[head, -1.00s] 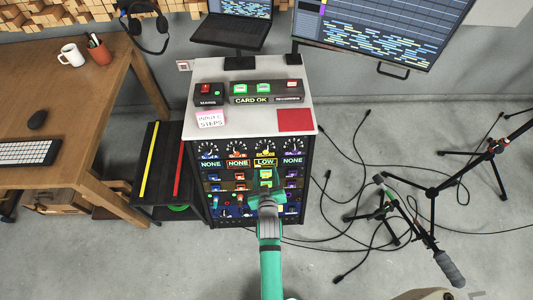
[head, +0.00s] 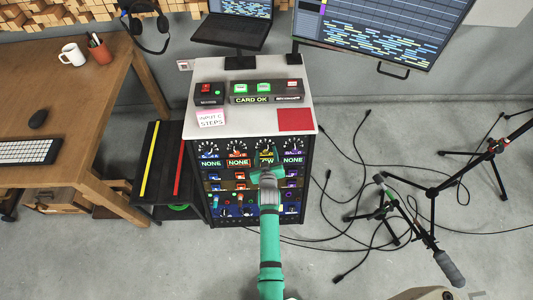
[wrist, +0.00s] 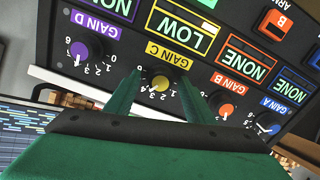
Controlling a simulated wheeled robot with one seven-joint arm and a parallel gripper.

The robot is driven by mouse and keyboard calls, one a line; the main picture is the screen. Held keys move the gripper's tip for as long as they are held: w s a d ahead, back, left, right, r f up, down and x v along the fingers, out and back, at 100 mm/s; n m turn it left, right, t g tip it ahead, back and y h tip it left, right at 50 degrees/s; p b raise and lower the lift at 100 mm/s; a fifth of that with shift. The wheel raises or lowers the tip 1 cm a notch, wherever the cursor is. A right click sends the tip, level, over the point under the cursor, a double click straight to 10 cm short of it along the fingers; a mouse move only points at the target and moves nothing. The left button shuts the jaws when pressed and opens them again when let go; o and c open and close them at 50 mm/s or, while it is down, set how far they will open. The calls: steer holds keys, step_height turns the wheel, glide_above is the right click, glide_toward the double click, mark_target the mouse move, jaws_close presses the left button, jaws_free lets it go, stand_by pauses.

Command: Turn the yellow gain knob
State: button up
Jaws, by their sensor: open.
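The yellow-framed display (wrist: 184,32) for this channel reads LOW. My gripper (wrist: 160,77) is open, with one green finger on each side of the yellow knob. I cannot tell whether either finger touches it.
The purple knob (wrist: 88,48), orange knob (wrist: 226,110) and blue knob (wrist: 268,129) sit on the same row. Their displays read NONE. Buttons and switches fill the panel below. Cables and stands (head: 432,190) occupy the floor at right; a wooden desk (head: 95,110) stands at left.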

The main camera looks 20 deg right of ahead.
steer(key=shift+w+f, duration=0.15)
steer(key=shift+w, duration=0.1)
steer(key=c, duration=1.1)
steer(key=shift+o, duration=0.2)
steer(key=shift+d, duration=0.15)
steer(key=shift+m, duration=0.5)
steer(key=m, duration=0.3)
steer(key=shift+a+m, duration=0.2)
steer(key=shift+m, duration=0.4)
steer(key=shift+s+m, duration=0.1)
steer(key=shift+m, duration=0.2)
